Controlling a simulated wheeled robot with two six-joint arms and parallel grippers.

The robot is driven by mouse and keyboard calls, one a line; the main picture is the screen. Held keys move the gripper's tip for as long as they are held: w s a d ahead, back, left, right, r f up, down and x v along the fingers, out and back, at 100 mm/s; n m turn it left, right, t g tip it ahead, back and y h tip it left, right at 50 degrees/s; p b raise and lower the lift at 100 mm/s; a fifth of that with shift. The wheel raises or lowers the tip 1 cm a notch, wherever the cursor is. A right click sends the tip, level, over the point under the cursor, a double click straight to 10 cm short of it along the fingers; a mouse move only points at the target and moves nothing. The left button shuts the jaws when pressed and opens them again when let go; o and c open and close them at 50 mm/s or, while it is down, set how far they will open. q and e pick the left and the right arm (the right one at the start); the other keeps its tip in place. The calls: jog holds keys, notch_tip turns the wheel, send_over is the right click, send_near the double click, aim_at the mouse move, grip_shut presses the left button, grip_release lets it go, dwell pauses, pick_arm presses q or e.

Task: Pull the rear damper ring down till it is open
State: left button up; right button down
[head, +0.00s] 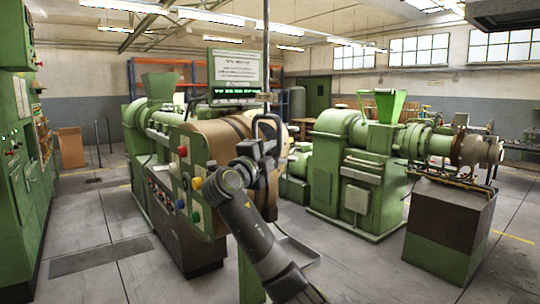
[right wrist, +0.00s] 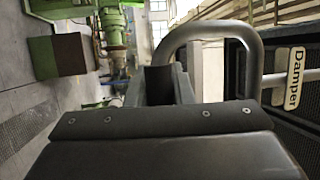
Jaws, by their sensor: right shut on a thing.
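A grey metal damper ring (head: 268,117) hangs at the lower end of a thin vertical rod (head: 266,50) in the head view. My right gripper (head: 264,143) is at the ring and shut on it. In the right wrist view the ring (right wrist: 222,30) is a thick rounded grey loop, and one side of it passes into the jaws of my right gripper (right wrist: 162,82). A label reading "Damper" (right wrist: 291,78) is beside the ring. The part of the ring between the jaws is hidden. My left gripper is not in view.
A green extruder with a button panel (head: 190,178) stands just behind and left of my right arm. A lit sign board (head: 235,75) is behind the rod. Another green extruder (head: 362,165) stands at the right, near a dark box (head: 450,225).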

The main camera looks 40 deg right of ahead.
jog(key=c, duration=1.7)
grip_release()
jog(key=shift+f, duration=0.45)
jog(key=o, duration=0.4)
jog(key=shift+r, duration=0.15)
jog(key=b+v, duration=0.3)
jog(key=v, duration=0.5)
jog(key=b+v, duration=0.3)
jog(key=v, duration=0.6)
jog(key=shift+a+r, duration=0.15)
jog(key=shift+a, duration=0.2)
